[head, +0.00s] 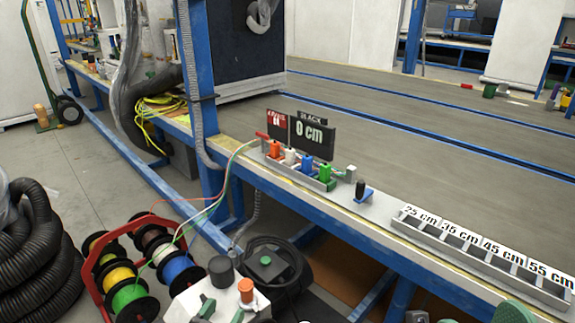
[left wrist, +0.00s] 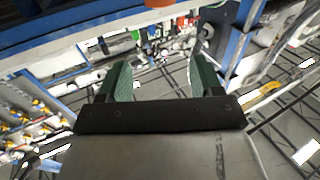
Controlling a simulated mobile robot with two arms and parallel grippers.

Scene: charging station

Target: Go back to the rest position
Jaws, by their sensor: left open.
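My left gripper (head: 222,311) shows low in the head view, with green fingers apart below the workbench. In the left wrist view, the two green fingers of my left gripper (left wrist: 162,72) are spread wide with nothing between them. Behind that gap the room appears tilted, with the floor and distant clutter. Green and dark parts at the lower right edge of the head view are cut off, and I cannot tell how my right gripper stands.
The long workbench (head: 353,216) carries coloured connectors (head: 300,166), a 0 cm display (head: 311,136) and a length-marked tray (head: 470,254). A red spool rack (head: 93,284) and a black hose coil (head: 38,250) stand on the floor at left. Thin wires run from the spools to the bench.

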